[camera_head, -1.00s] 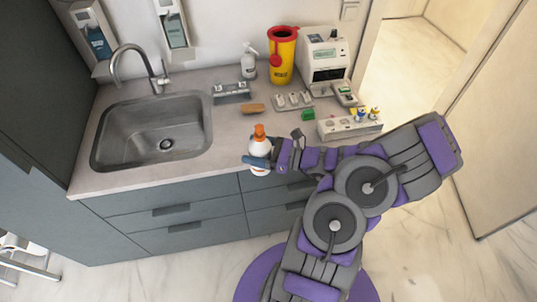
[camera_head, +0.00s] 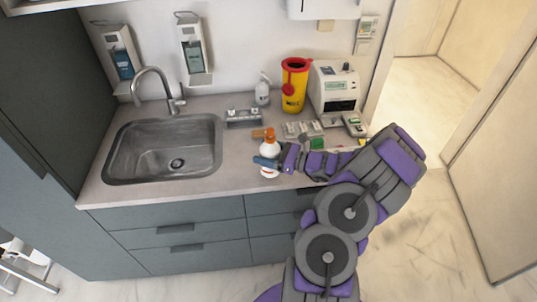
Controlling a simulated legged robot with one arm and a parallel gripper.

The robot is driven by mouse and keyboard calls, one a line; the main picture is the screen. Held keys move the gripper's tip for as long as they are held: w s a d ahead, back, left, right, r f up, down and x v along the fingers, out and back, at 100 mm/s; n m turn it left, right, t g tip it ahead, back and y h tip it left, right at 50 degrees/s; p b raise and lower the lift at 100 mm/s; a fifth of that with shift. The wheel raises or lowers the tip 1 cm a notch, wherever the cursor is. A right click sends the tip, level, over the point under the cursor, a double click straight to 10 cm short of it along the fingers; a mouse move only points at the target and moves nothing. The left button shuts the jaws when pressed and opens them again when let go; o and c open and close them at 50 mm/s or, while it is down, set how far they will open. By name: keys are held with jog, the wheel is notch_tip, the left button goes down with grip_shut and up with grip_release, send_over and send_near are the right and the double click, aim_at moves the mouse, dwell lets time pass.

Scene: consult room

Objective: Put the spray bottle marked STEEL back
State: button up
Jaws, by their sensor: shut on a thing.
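A white spray bottle with an orange head (camera_head: 269,146) is at the front edge of the counter, right of the sink. My gripper (camera_head: 268,163) is shut around its body, with a finger across the front of it. The bottle looks upright. Any marking on it is too small to read, and I cannot tell whether its base touches the counter. Another white spray bottle (camera_head: 262,89) stands at the back of the counter, left of the yellow bin. Its marking is also unreadable.
A grey metal rack (camera_head: 243,118) stands behind the held bottle. The yellow bin with red lid (camera_head: 294,88) and a white device (camera_head: 334,88) stand at the back right. Small trays (camera_head: 303,129) lie before them. The sink (camera_head: 165,146) is at left. Bare counter (camera_head: 234,160) lies between sink and bottle.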

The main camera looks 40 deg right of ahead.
jog(key=shift+w+d, duration=0.3)
jog(key=shift+w, duration=0.45)
jog(key=f, duration=0.1)
jog(key=d+f+b, duration=0.1)
jog(key=d+f, duration=0.1)
jog(key=shift+w+f, duration=0.35)
jog(key=shift+w, duration=0.05)
jog(key=shift+a, duration=0.4)
jog(key=o, duration=1.6)
jog(key=shift+d+f, duration=0.15)
jog(key=shift+d, duration=0.15)
jog(key=shift+o, duration=0.2)
